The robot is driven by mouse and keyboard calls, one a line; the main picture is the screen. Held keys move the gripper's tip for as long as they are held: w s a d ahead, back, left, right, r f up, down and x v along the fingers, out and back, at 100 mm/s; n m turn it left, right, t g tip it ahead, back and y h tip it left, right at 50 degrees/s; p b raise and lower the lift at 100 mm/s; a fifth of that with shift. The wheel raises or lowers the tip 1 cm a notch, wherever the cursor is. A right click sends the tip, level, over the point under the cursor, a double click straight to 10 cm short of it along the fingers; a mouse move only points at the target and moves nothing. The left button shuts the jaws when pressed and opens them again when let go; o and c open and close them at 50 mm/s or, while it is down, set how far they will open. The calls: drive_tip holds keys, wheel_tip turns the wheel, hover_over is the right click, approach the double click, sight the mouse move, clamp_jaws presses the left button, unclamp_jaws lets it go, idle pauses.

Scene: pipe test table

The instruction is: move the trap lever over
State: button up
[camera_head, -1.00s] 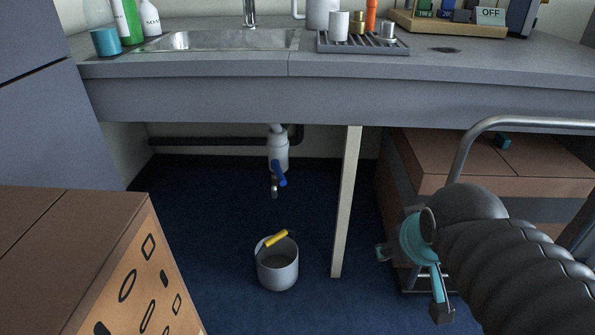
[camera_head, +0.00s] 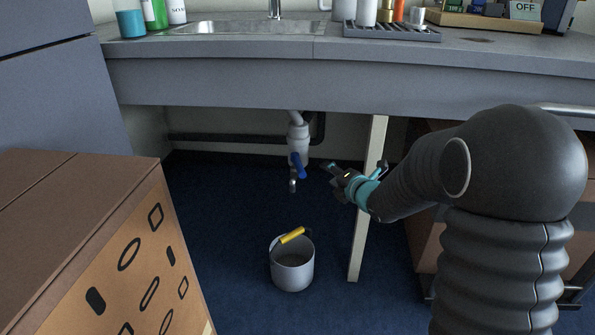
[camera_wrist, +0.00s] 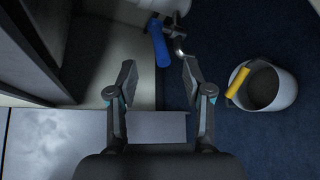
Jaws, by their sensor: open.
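The blue trap lever (camera_head: 299,164) hangs at the lower side of the white trap (camera_head: 298,138) under the sink, with a small metal spout below it. My gripper (camera_head: 331,169) is open and empty, a little to the right of the lever and apart from it. In the wrist view the lever (camera_wrist: 159,48) lies beyond the open fingers (camera_wrist: 158,78), roughly between their tips and to the top. The trap (camera_wrist: 165,5) is cut off by the top edge there.
A white bucket (camera_head: 293,270) with a yellow handle grip stands on the blue floor below the trap. A pale table leg (camera_head: 367,205) stands just behind my gripper. A brown cabinet (camera_head: 75,215) fills the lower left.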

sight(297, 167)
drive_tip(key=w+a+f+n, duration=0.1)
drive_tip(key=w+a+f, duration=0.1)
drive_tip(key=w+a, duration=0.1)
drive_tip(key=w+a+f+n+y, duration=0.1)
drive_tip(key=w+a+f, duration=0.1)
drive_tip(key=w+a, duration=0.2)
drive_tip(key=w+a+f+n+y, duration=0.1)
drive_tip(key=w+a, duration=0.2)
drive_tip(key=w, duration=0.1)
drive_tip(key=shift+w+a+f, duration=0.2)
drive_tip(key=shift+a+f, duration=0.2)
clamp_jaws()
